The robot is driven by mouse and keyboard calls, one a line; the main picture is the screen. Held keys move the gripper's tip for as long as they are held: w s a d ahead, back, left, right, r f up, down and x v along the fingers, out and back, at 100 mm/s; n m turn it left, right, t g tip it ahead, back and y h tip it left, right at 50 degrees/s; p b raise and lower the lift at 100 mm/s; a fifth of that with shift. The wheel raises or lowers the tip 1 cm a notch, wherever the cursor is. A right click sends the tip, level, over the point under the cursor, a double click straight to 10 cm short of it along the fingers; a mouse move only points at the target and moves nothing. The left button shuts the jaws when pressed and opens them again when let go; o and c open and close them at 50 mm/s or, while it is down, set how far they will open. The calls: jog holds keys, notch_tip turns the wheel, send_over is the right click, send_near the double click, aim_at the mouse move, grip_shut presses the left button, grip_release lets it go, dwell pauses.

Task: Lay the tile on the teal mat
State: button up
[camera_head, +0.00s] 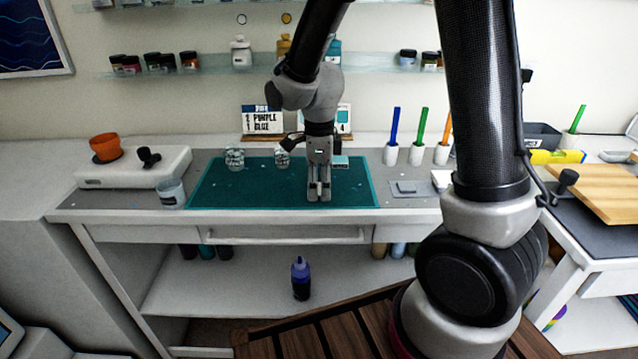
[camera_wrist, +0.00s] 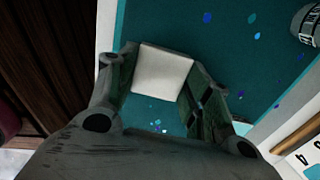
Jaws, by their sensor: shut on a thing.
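The teal mat (camera_head: 235,190) lies flat on the workbench, with small blue and pale specks on it. It also fills much of the wrist view (camera_wrist: 205,40). My gripper (camera_head: 319,194) points down over the front middle part of the mat. A white square tile (camera_wrist: 162,74) sits between its two fingers in the wrist view, and the gripper is shut on it. In the head view the fingers mostly hide the tile. I cannot tell whether its lower edge touches the mat.
Two small jars (camera_head: 235,159) stand at the back of the mat. A clear cup (camera_head: 171,193) and a white scale (camera_head: 133,167) are at its left. A grey pad (camera_head: 412,188) lies to the right, near cups with coloured sticks (camera_head: 416,154). The mat's front left is clear.

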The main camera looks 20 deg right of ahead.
aim_at(319, 188)
jog(key=shift+f, duration=0.15)
jog(key=o, duration=1)
jog(key=shift+o, duration=0.2)
notch_tip(319, 188, up, 12)
jog(key=s+d+r+n+t, duration=0.2)
jog(key=s+d+r+n, duration=0.2)
jog(key=s+d+n, duration=0.3)
jog(key=s+d+r+n+t, duration=0.2)
jog(key=s+d+r+n, duration=0.2)
jog(key=s+d+n, duration=0.4)
jog(key=s+n, duration=0.3)
jog(key=n, duration=0.3)
jog(key=shift+s+n, duration=0.25)
jog(key=shift+n, duration=0.05)
jog(key=shift+d, duration=0.1)
